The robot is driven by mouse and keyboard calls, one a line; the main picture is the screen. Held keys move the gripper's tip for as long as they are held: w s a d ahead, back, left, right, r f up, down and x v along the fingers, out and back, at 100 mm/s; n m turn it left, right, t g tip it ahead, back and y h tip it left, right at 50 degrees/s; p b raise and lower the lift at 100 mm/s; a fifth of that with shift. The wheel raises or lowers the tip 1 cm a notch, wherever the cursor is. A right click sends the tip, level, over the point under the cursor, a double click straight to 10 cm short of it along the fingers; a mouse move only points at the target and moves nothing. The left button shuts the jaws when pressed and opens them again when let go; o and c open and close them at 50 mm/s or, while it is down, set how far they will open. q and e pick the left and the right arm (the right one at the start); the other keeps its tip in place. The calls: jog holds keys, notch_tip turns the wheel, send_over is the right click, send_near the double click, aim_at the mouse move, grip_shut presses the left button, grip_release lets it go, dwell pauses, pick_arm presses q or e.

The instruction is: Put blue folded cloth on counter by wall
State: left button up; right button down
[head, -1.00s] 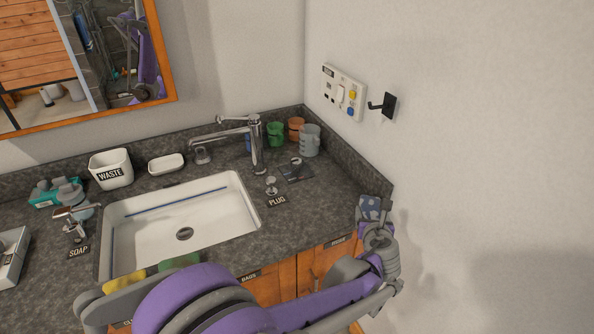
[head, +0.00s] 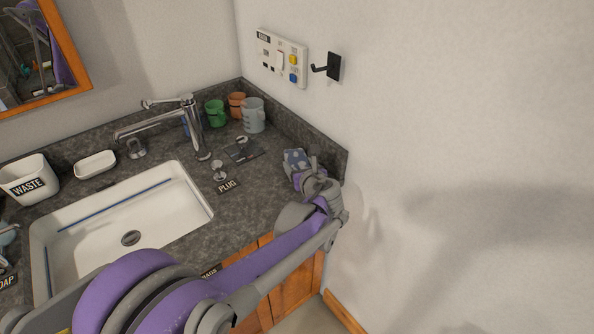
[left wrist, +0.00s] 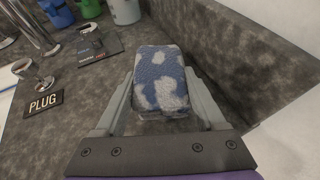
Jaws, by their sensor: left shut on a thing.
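The blue folded cloth (head: 295,160), blue with pale patches, is in my left gripper (head: 299,172) over the right end of the dark counter (head: 250,195), near the wall. In the left wrist view the cloth (left wrist: 162,78) sits between the two grey fingers of my left gripper (left wrist: 160,108), which are shut on its sides. The counter (left wrist: 75,125) lies below and around it. I cannot tell whether the cloth touches the counter. My right gripper is not in view.
A sink (head: 125,215) and faucet (head: 165,120) are left of the arm. Green (head: 215,113), orange (head: 237,104) and grey (head: 253,115) mugs stand at the back corner. A dark card (head: 243,150) and a plug (head: 219,171) lie between. A black hook (head: 333,67) is on the wall.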

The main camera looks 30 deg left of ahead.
pick_arm(q)
jog(key=shift+f, duration=1.15)
jog(key=shift+f, duration=0.1)
jog(key=o, duration=1.5)
jog(key=shift+r, duration=0.2)
jog(key=v, duration=1.2)
jog(key=s+d+f+n+g+h, duration=0.1)
jog(key=s+d+f+n+h, duration=0.1)
jog(key=s+n, duration=0.5)
jog(key=s+d+f+n+g+h, duration=0.2)
jog(key=s+f+n+h, duration=0.2)
jog(key=n, duration=0.7)
jog(key=s+d+f+n+g+h, duration=0.1)
jog(key=s+d+f+n+h, duration=0.1)
jog(key=s+f+n, duration=0.4)
jog(key=shift+s+d+n+g+h, duration=0.15)
jog(key=shift+s+n+h, duration=0.45)
jog(key=shift+s, duration=0.85)
jog(key=shift+s+d+n+g+h, duration=0.1)
jog(key=shift+s+n+g+h, duration=0.1)
jog(key=shift+s+n, duration=0.95)
